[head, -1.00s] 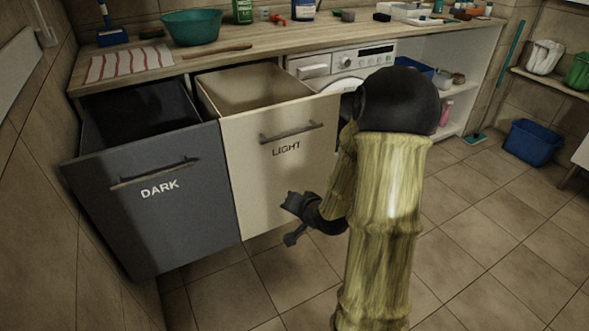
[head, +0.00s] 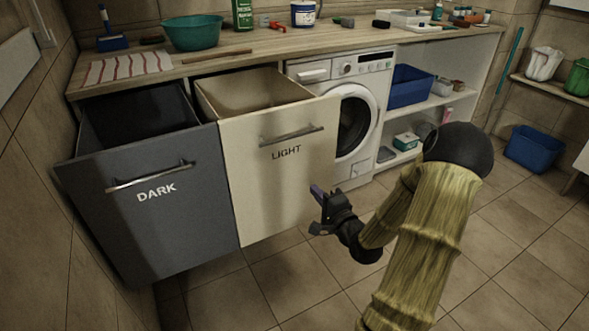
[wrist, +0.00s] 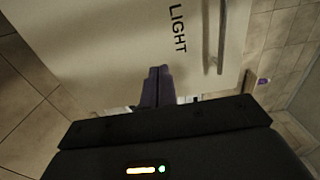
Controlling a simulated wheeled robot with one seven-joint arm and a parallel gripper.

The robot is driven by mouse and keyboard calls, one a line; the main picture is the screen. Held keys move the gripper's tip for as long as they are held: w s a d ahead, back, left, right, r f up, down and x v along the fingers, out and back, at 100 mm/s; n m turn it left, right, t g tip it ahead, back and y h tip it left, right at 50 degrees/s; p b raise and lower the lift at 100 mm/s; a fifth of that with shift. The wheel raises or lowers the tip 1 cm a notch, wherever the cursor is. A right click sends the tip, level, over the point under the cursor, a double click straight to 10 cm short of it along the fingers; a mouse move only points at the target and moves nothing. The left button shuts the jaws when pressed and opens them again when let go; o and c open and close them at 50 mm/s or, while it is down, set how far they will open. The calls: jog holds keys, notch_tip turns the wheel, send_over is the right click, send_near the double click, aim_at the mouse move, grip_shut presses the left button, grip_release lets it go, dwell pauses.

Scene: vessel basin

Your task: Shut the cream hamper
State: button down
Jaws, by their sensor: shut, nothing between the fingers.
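The cream hamper (head: 277,185) marked LIGHT is a pull-out bin under the counter. It stands pulled out, with its open top and inside showing behind the front panel. A grey bar handle (head: 291,135) runs across the upper front. My gripper (head: 317,198) is in front of the panel's lower right part, shut and empty. In the wrist view the purple fingertips (wrist: 158,88) are together, with the cream front (wrist: 110,45), the LIGHT lettering and the handle (wrist: 221,38) beyond them. I cannot tell whether the fingertips touch the panel.
A grey hamper (head: 150,215) marked DARK also stands pulled out, directly left of the cream one. A washing machine (head: 345,110) is behind and to the right. The counter (head: 240,55) overhangs the hampers' rear.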

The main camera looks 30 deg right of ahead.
aim_at(290, 162)
jog(key=w+b, duration=0.1)
jog(key=w, duration=0.3)
jog(key=w+b, duration=0.1)
jog(key=w, duration=0.3)
jog(key=w+b, duration=0.1)
jog(key=w, duration=0.4)
jog(key=shift+w+a+b, duration=0.1)
jog(key=shift+a+b, duration=0.15)
jog(key=shift+b, duration=0.05)
jog(key=shift+w, duration=0.1)
